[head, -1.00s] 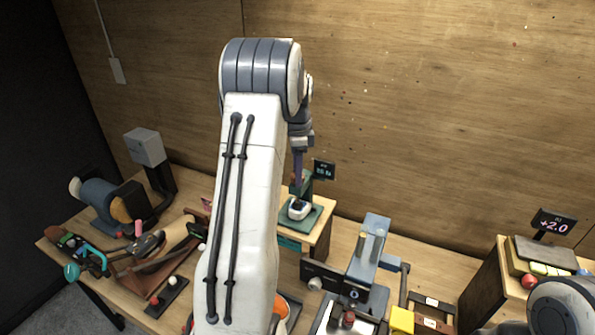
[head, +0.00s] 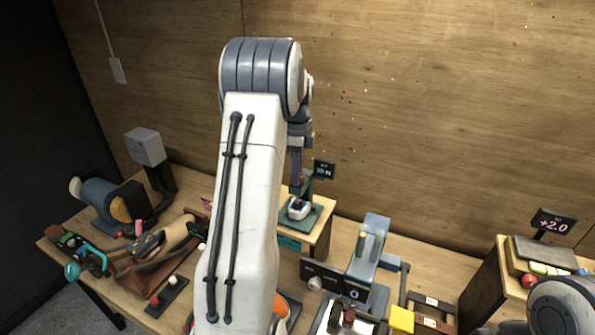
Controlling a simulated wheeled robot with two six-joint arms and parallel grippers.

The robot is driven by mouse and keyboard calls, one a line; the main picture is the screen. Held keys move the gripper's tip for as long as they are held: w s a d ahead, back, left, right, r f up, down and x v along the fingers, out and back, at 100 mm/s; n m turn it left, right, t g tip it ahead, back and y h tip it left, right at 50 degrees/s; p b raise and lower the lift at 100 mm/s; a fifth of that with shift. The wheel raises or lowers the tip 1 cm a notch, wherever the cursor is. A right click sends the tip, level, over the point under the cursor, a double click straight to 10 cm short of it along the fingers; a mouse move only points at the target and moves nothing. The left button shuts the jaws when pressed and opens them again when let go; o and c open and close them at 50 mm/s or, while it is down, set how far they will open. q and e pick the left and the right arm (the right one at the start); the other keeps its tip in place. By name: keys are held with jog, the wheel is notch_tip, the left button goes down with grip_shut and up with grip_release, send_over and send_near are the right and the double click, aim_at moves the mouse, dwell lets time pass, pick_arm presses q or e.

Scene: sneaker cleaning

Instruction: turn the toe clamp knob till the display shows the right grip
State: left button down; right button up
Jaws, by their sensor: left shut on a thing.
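A small green clamp stand with a green base plate (head: 314,218) sits on a wooden block behind my left arm. A small white shoe-like piece (head: 299,209) with a dark top rests on the plate. My left gripper (head: 297,178) points down over the stand and is shut on the clamp's knob at its top. The knob is mostly hidden by the gripper. A small dark display (head: 324,170) stands just right of the gripper, with pale green characters too small to read surely. My right gripper is out of view; only part of my right arm shows at bottom right.
A grey press-like machine (head: 372,255) stands right of the clamp block. A second display reading +2.0 (head: 553,222) stands on a wooden box at right. A blue grinder-like machine (head: 97,198) and tools fill the left bench. A plywood wall (head: 430,120) is behind.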

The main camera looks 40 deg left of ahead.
pick_arm(q)
jog(key=shift+c, duration=1.4)
grip_release()
jog(key=shift+r, duration=0.1)
jog(key=shift+a+r, duration=0.1)
jog(key=shift+r, duration=0.2)
notch_tip(320, 180, up, 10)
jog(key=b, duration=0.3)
jog(key=shift+f, duration=0.15)
